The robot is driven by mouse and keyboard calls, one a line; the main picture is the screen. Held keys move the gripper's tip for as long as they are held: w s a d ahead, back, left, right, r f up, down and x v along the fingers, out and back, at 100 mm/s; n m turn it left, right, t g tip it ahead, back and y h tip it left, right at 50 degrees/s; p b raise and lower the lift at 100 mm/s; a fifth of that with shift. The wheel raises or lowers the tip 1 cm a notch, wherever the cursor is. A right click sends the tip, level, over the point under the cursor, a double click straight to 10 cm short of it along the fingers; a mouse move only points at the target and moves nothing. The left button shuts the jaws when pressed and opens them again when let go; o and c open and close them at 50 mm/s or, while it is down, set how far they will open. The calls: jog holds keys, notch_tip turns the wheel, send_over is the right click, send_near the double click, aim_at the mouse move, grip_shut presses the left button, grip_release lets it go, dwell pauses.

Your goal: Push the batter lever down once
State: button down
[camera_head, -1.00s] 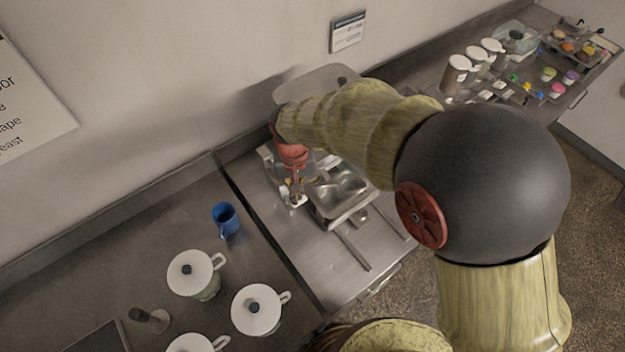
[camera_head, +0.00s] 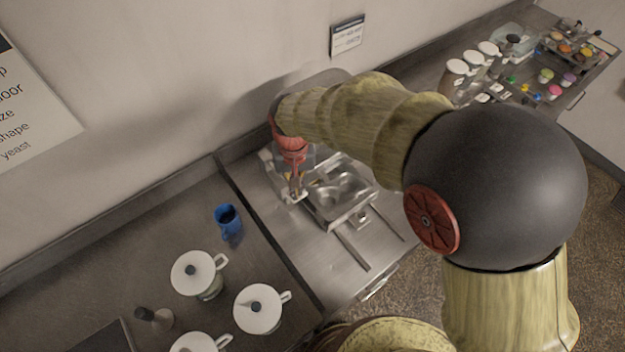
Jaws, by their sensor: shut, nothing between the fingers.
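My gripper (camera_head: 296,190) points down from my red wrist at the back left of the steel worktop (camera_head: 360,262). Its fingers are shut with nothing seen between them. They are at a small pale part at the left side of a metal machine with a square steel pan or plate (camera_head: 343,190). The batter lever cannot be picked out clearly; my gripper and wrist cover that area. I cannot tell whether the fingertips touch anything.
Two thin rails (camera_head: 352,251) lie in front of the machine. More lidded jugs (camera_head: 456,70) and coloured cups (camera_head: 554,91) stand at the far right. A wall is behind.

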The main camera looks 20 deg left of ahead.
jog(key=shift+r+p, duration=1)
jog(key=shift+r, duration=0.75)
jog(key=shift+r, duration=0.1)
notch_tip(320, 180, up, 6)
jog(key=p, duration=0.3)
jog(key=shift+p, duration=0.3)
